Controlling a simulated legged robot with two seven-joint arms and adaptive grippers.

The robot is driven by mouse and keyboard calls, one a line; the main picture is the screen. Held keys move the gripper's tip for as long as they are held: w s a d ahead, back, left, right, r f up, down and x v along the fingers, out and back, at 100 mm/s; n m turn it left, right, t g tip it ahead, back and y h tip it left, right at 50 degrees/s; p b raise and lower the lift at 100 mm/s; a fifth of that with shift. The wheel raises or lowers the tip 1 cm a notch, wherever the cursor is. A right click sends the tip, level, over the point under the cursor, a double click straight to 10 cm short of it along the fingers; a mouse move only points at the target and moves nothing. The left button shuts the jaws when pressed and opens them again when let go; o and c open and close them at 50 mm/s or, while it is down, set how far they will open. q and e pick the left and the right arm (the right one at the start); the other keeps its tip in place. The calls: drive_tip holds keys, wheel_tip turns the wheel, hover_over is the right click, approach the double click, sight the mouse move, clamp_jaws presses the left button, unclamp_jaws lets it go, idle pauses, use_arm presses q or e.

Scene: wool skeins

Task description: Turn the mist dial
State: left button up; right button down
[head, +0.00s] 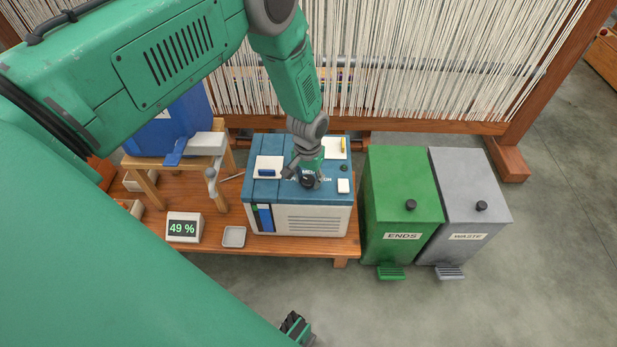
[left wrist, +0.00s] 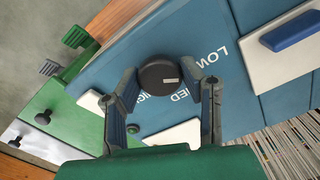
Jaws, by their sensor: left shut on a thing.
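The mist dial (left wrist: 158,76) is a round black knob with a small pale mark, on the blue top of a humidifier-like box (head: 262,190). LOW and MED are printed beside it, and a third word is partly covered. My left gripper (head: 307,180) points down onto the dial. In the left wrist view my left gripper (left wrist: 166,88) has one finger on each side of the knob, shut on it. In the head view the gripper hides most of the dial. A display (head: 184,228) reads 49 %.
The box stands on a wooden bench (head: 345,243) with a small grey tray (head: 234,237) beside it. A green ENDS bin (head: 400,205) and a grey WASTE bin (head: 470,205) stand to the right. A threaded loom (head: 430,60) rises behind. A blue tank (head: 175,125) sits left.

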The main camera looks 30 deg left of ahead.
sight(308, 179)
use_arm(q)
drive_tip(key=shift+w+r, duration=0.1)
drive_tip(key=shift+w, duration=0.1)
idle(0.3)
drive_tip(key=o, duration=1.2)
drive_tip(key=shift+s, duration=0.1)
drive_tip(key=shift+c, duration=0.2)
drive_tip(key=shift+r, duration=0.2)
wheel_tip(308, 179, up, 11)
drive_tip(key=shift+r, duration=0.2)
